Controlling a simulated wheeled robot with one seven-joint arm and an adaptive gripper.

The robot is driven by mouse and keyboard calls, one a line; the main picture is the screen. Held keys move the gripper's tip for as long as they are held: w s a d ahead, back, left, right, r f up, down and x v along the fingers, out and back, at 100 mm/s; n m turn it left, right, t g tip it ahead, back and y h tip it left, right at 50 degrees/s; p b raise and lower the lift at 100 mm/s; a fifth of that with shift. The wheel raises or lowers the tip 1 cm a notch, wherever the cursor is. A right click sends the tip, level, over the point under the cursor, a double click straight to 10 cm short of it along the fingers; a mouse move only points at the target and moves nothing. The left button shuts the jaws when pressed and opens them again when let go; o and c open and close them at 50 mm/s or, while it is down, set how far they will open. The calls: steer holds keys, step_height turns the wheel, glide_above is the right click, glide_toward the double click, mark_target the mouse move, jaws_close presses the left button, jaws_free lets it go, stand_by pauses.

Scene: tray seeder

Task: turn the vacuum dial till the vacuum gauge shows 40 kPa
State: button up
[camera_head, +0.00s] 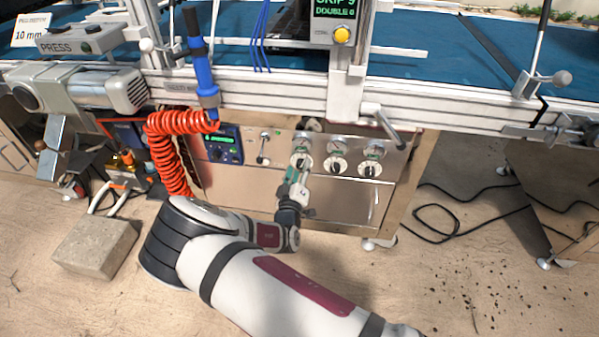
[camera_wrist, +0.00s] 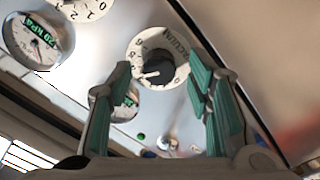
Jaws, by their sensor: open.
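The vacuum dial (camera_wrist: 160,66) has a black knob on a white scale with "VACUUM" lettering. It is the leftmost of three dials on the panel in the head view (camera_head: 301,161). My gripper (camera_wrist: 157,72) is open, with its green-padded fingers on either side of the dial. I cannot tell whether either finger touches the knob. The gauge beside the dial (camera_wrist: 129,102) is partly hidden behind the left finger, and its reading is not legible. In the head view, my gripper (camera_head: 298,172) reaches the panel at the left dial.
Another gauge (camera_wrist: 38,42) with a green display, seemingly 20 kPa, and another dial (camera_wrist: 84,6) are at the upper left of the wrist view. A red coiled hose (camera_head: 170,150) and a blue control box (camera_head: 221,146) are left of the dials. A metal lever (camera_head: 385,127) is above right.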

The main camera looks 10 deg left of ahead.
steer(key=shift+w, duration=0.2)
jaws_close()
steer(key=shift+m+b, duration=0.65)
steer(key=shift+m, duration=1.05)
jaws_free()
steer(key=s, duration=1.2)
steer(key=shift+a, duration=0.15)
